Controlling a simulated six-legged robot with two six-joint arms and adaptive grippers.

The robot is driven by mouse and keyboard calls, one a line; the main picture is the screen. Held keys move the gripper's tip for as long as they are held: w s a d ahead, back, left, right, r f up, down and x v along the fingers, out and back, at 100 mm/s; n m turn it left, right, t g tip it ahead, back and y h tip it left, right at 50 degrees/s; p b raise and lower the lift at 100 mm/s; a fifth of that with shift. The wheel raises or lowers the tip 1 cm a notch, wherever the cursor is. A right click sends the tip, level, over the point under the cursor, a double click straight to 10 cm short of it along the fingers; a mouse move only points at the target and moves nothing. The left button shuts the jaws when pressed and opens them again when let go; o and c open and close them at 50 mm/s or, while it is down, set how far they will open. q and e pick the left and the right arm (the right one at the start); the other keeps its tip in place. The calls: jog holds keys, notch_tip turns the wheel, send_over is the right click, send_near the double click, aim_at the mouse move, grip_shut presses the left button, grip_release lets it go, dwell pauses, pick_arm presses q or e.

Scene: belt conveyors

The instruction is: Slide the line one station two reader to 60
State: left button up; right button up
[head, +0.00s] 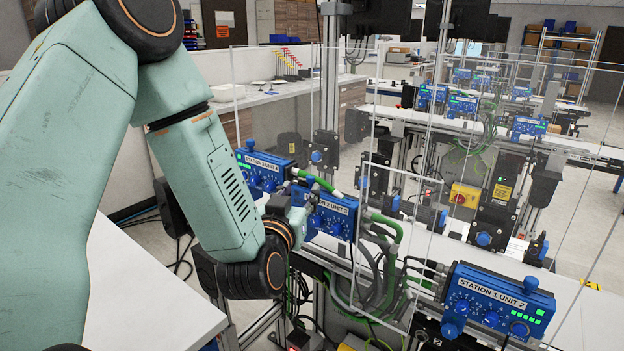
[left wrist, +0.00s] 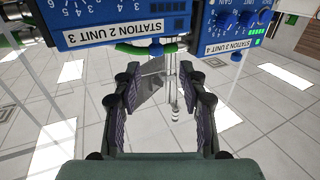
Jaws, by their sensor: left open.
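My left gripper (head: 297,215) is by the left end of the unit 3 box. In the left wrist view its fingers (left wrist: 160,78) are apart and empty. My right gripper is out of view.
A blue STATION 1 UNIT 2 box (head: 497,300) stands at the lower right. Clear panels (head: 440,110) stand along the line. Green hoses (head: 385,225) and grey cables hang beside the unit 3 box. A white surface (head: 135,290) lies at the lower left.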

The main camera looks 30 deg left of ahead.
aim_at(310, 180)
pick_arm(q)
jog(key=x, duration=0.4)
jog(key=p+x, duration=0.1)
jog(key=x, duration=0.1)
jog(key=shift+w+d, duration=0.15)
jog(key=shift+d, duration=0.25)
jog(key=shift+a, duration=0.3)
jog(key=shift+w+d, duration=0.1)
jog(key=shift+d, duration=0.15)
jog(key=c, duration=0.4)
jog(key=shift+a, duration=0.1)
grip_shut()
